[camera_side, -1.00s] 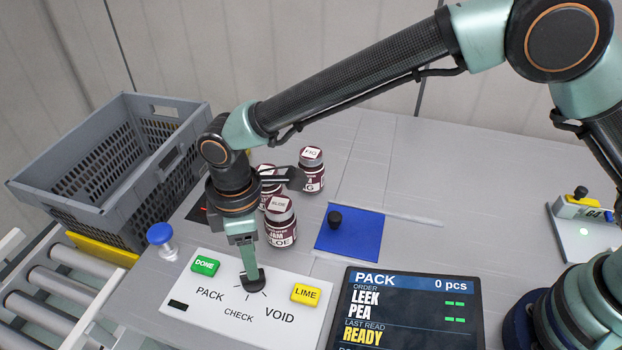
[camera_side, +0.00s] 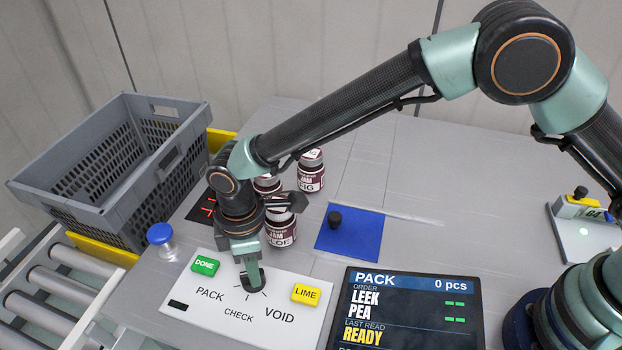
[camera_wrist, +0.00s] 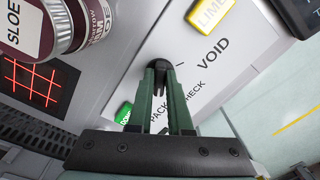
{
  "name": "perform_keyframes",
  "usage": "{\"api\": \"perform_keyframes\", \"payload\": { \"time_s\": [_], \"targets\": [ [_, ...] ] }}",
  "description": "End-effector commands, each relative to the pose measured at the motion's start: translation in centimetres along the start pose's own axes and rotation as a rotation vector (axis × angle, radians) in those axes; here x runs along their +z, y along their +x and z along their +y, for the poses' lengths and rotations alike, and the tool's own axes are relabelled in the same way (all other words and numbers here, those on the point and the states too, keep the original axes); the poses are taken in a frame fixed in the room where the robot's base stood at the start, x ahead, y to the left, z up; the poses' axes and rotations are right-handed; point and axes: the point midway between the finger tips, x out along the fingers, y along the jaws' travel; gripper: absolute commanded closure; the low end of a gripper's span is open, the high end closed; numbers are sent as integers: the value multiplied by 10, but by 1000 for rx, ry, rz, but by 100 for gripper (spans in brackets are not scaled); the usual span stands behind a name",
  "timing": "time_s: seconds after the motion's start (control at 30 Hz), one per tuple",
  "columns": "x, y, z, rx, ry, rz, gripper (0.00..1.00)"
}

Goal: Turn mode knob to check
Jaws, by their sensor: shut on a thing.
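The mode panel (camera_side: 200,315) is a white plate with printed PACK, CHECK and VOID around a dark knob (camera_wrist: 159,63). My gripper (camera_side: 251,281) points down at the panel and is shut on the knob. In the wrist view my gripper's green fingers (camera_wrist: 161,76) stand on either side of the knob, whose dark round end shows beyond their tips. The fingers hide much of the knob in the side view. I cannot tell which word its pointer faces. The screen (camera_side: 405,310) reads PACK, 0 pcs, READY.
A green DONE button (camera_side: 205,265) and a yellow LIME button (camera_side: 305,294) flank the knob. Jam jars (camera_side: 281,232) stand close behind my wrist. A blue plunger (camera_side: 160,235), a grey crate (camera_side: 110,205) and a blue mat (camera_side: 365,235) are around.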

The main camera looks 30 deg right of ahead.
Motion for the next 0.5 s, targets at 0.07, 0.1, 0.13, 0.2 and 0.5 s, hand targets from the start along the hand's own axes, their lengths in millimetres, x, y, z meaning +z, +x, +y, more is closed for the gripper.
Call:
{"api": "perform_keyframes", "payload": {
  "time_s": [0.07, 0.1, 0.13, 0.2, 0.5],
  "targets": [
    [0, 0, 0, 0, -6, 0, 100],
    [0, 0, 0, 0, -11, -1, 100],
    [0, 0, 0, 0, -17, 0, 100],
    [0, 0, 0, 0, -35, -1, 100],
    [0, 0, 1, 0, -218, -1, 100]
  ]
}}
